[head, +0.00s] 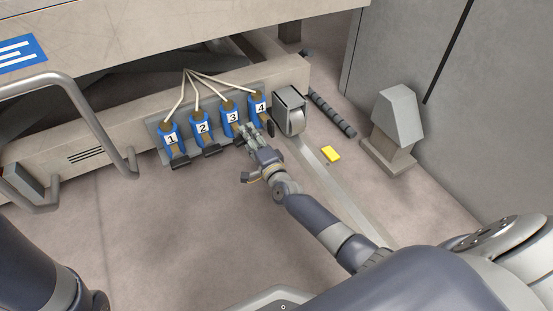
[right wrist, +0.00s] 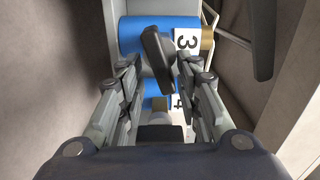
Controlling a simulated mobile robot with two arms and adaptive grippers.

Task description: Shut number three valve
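The number three valve (head: 229,116) is a blue body with a white "3" label, on a plate between valves 2 and 4. It also shows in the right wrist view (right wrist: 146,36). Its dark handle (right wrist: 157,56) stands slightly tilted between the fingers of my right gripper (right wrist: 157,68), with gaps visible on both sides. My right gripper (head: 246,132) is open, right in front of valve 3, and hides its handle in the head view. My left gripper is not in view.
Valve 1 (head: 170,140), valve 2 (head: 201,128) and valve 4 (head: 258,106) stand close by. Valve 4's handle (head: 270,130) is close to my right gripper.

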